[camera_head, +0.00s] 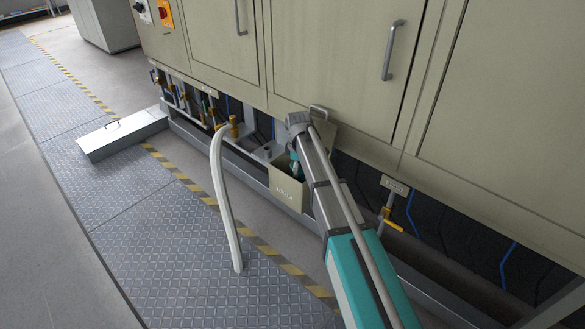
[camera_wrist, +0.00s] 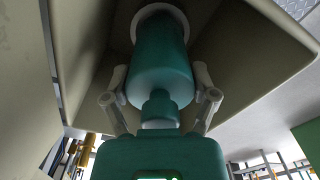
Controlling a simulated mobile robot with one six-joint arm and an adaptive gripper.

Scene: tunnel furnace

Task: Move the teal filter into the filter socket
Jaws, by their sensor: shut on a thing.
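In the wrist view the teal filter (camera_wrist: 158,75) is a rounded cylinder with a narrower neck at its near end. My gripper (camera_wrist: 161,93) is shut on it, with one pale finger on each side. The filter's far end meets a pale ring (camera_wrist: 157,10), which looks like the filter socket, inside a beige housing. I cannot tell how deep the filter sits in the ring. In the head view my arm reaches into an open beige box under the cabinet. A teal part shows there beside my arm, and I cannot tell whether it is filter or gripper.
Large cabinet doors (camera_head: 335,60) stand above. A pale hose (camera_head: 222,190) bends down to the floor plates at the left. A yellow-handled valve (camera_head: 388,214) is at the right.

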